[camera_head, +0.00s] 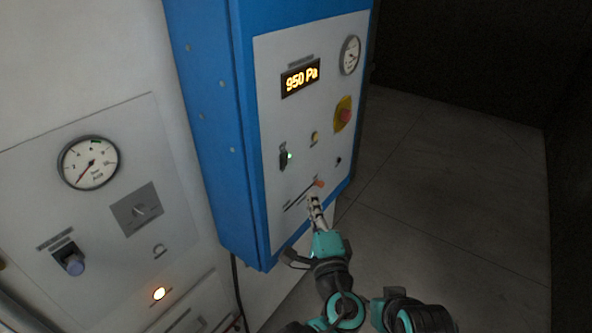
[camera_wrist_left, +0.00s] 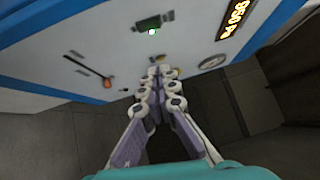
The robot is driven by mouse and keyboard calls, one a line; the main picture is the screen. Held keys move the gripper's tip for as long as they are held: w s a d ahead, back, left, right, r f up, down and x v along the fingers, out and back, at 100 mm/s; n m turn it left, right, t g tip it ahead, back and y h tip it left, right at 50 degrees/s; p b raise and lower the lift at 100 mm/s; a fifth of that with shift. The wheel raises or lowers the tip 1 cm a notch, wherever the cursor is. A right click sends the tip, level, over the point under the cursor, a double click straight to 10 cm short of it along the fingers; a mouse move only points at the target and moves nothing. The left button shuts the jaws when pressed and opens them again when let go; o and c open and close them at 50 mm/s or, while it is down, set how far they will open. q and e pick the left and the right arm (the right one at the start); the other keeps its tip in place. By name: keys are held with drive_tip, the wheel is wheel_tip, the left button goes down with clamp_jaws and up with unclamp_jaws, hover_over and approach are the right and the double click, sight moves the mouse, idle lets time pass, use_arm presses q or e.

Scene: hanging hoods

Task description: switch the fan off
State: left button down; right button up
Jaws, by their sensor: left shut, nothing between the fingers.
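A blue cabinet (camera_head: 231,150) has a light grey control panel (camera_head: 275,110). On it is a dark switch (camera_head: 283,160) with a lit green lamp (camera_head: 290,155); both also show at the top of the left wrist view, the switch (camera_wrist_left: 147,22) above the lamp (camera_wrist_left: 152,32). Labels are too small to read, so I cannot tell which control is the fan's. The display (camera_head: 300,78) reads 950 Pa. My left gripper (camera_head: 313,199) is shut and empty, in front of the lower panel, below the switch and near an orange-tipped slider (camera_head: 319,183). Whether it touches the panel is unclear. My right gripper is not seen.
The panel also has a red button on a yellow plate (camera_head: 344,115), a yellow button (camera_head: 315,137) and a gauge (camera_head: 349,55). The floor (camera_head: 440,180) at the right is clear.

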use_arm(q)
approach(285, 161)
drive_tip(key=w+d, duration=0.4)
drive_tip(key=w+a, duration=0.1)
drive_tip(key=a, duration=0.1)
drive_tip(key=w+a+r+p, duration=0.1)
drive_tip(key=w, duration=0.1)
drive_tip(key=shift+a+r, duration=0.2)
drive_tip(key=shift+a, duration=0.2)
drive_tip(key=shift+w, duration=0.1)
